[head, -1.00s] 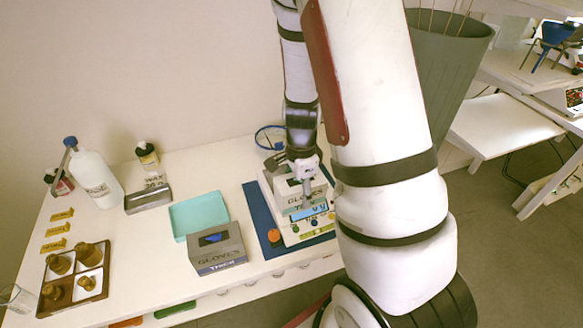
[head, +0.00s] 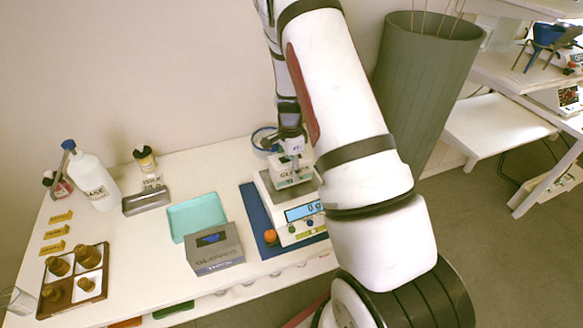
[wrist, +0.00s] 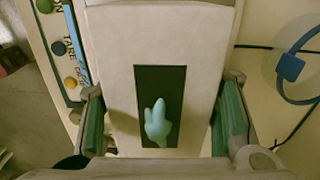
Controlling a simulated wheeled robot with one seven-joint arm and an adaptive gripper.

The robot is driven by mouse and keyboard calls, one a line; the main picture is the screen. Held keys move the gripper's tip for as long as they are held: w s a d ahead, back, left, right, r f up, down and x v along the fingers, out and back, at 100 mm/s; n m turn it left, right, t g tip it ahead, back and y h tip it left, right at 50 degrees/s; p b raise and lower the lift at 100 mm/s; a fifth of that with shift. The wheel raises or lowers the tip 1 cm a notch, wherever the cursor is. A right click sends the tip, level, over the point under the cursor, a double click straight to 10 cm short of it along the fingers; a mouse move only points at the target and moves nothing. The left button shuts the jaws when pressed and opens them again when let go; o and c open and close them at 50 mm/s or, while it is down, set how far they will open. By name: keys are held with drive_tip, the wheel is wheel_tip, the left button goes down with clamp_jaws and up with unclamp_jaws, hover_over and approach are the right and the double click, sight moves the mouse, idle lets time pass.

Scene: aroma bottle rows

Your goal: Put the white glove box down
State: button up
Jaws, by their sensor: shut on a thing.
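The white glove box (head: 287,176) is at the scale, with the lettering on its side partly readable. In the wrist view, its pale top (wrist: 205,75) has a dark slot with a light blue glove (wrist: 158,124) poking out. My gripper (head: 292,150) is shut on the box, its green-padded fingers (wrist: 160,125) against both long sides. The box is over the pan of the white scale (head: 290,228), whose display reads 0 g. Whether the box touches the pan is hidden.
The scale is on a blue mat (head: 258,215). A grey glove box (head: 215,252) and a teal tray (head: 193,217) lie to its left. Bottles and a compartment tray (head: 102,262) stand at far left.

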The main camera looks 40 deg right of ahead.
drive_tip(key=shift+f, duration=0.2)
drive_tip(key=shift+f, duration=0.15)
drive_tip(key=o, duration=1.5)
